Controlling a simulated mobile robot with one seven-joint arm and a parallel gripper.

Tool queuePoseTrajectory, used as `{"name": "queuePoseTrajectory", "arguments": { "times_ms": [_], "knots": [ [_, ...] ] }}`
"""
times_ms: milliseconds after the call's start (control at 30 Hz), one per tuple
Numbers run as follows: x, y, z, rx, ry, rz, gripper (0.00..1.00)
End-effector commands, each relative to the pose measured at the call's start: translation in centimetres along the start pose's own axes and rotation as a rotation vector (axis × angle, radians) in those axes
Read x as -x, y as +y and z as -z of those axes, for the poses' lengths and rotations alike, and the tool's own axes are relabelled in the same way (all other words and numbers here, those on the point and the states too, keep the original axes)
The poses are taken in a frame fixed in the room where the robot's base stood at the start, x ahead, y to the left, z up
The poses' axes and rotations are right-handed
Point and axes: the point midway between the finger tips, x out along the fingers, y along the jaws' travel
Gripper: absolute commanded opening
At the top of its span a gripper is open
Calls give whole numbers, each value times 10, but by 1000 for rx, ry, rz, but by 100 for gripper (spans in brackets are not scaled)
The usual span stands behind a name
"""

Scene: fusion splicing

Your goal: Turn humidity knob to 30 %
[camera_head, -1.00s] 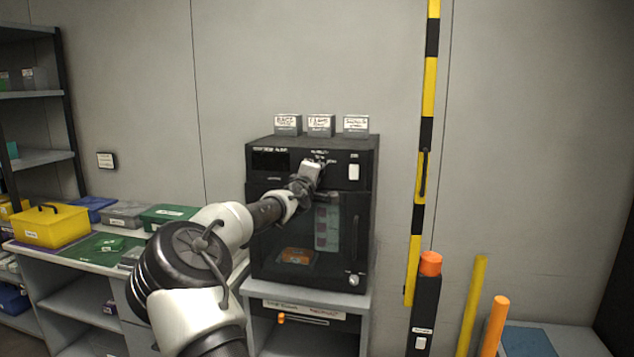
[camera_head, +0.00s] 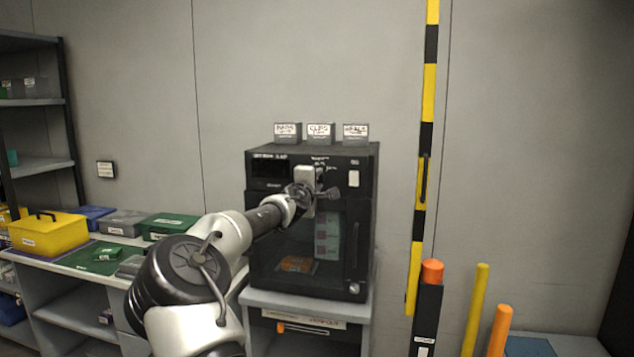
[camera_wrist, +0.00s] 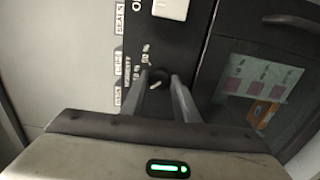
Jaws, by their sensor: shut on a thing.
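The humidity knob (camera_wrist: 158,80) is a small dark knob with a pale mark on the front panel of a black cabinet (camera_head: 262,225). In the wrist view it sits between the fingertips of my gripper (camera_wrist: 160,88), which is shut on it. Printed percent labels stand around the knob, too small to read surely. In the head view my gripper (camera_head: 322,183) reaches the upper panel and covers the knob. The wrist is rolled, so the panel appears sideways in the wrist view. The pointer's exact setting cannot be told.
A white switch (camera_head: 354,179) is on the panel right of my gripper. The glass door with a vertical handle (camera_head: 355,240) lies below. Three small labelled boxes (camera_head: 321,133) stand on top. A yellow case (camera_head: 48,234) is on the bench at left.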

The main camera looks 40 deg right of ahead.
Motion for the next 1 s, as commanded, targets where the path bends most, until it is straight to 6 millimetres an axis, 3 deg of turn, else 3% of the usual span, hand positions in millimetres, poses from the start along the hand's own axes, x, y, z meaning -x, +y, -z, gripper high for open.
{"name": "queuePoseTrajectory", "arguments": {
  "times_ms": [67,100,200,567,767,1000],
  "knots": [
    [0,0,0,2,0,0,5],
    [0,0,0,2,0,0,34],
    [0,0,0,1,0,0,46],
    [6,0,1,0,1,0,46],
    [40,-2,2,-2,3,0,46],
    [100,-2,3,0,4,2,46]
  ]
}}
